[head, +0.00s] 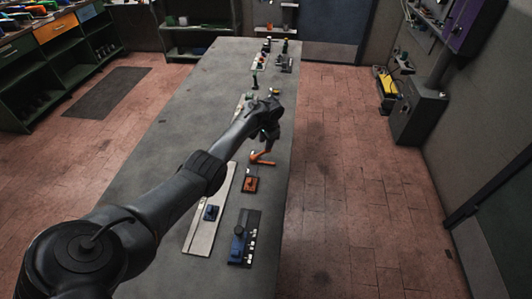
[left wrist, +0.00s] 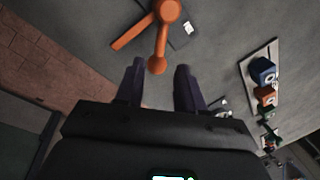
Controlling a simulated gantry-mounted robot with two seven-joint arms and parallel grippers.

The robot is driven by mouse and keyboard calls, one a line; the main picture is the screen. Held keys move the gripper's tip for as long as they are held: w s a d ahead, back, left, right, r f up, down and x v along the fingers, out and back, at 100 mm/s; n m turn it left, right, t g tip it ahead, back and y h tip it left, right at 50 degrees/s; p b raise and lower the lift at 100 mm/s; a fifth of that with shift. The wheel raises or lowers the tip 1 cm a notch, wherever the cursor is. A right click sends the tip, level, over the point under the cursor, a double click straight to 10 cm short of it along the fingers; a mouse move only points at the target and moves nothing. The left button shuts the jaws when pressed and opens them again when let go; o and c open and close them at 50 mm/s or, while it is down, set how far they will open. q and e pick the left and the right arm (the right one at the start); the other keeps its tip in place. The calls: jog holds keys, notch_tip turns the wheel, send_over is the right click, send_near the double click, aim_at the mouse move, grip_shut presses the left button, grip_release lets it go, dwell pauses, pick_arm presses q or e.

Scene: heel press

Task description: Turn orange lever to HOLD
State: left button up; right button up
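The orange lever (head: 262,158) stands on the grey table just below my left gripper in the head view. In the left wrist view the orange lever (left wrist: 161,38) has a round hub at the top edge and a ball-ended arm pointing toward my fingers. A second orange bar slants off to the left. A dark plate with a pale label (left wrist: 187,29) shows beside it; I cannot read HOLD. My left gripper (head: 266,137) is open, and its fingers (left wrist: 158,78) stand apart with the ball end between and just beyond their tips. Contact is not visible. My right gripper is not in view.
On the grey table (head: 190,115), a red-orange block (head: 251,184), a blue block (head: 210,212) and a dark plate with a blue part (head: 238,245) lie nearer. Several small fixtures stand farther along. The table's left side is clear.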

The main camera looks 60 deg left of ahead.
aim_at(265, 152)
pick_arm(q)
jog(key=f+b, duration=0.1)
jog(key=f, duration=0.2)
jog(key=a+f+b, duration=0.1)
jog(key=f, duration=0.1)
jog(key=shift+f+b, duration=0.3)
jog(key=shift+f, duration=0.25)
grip_shut()
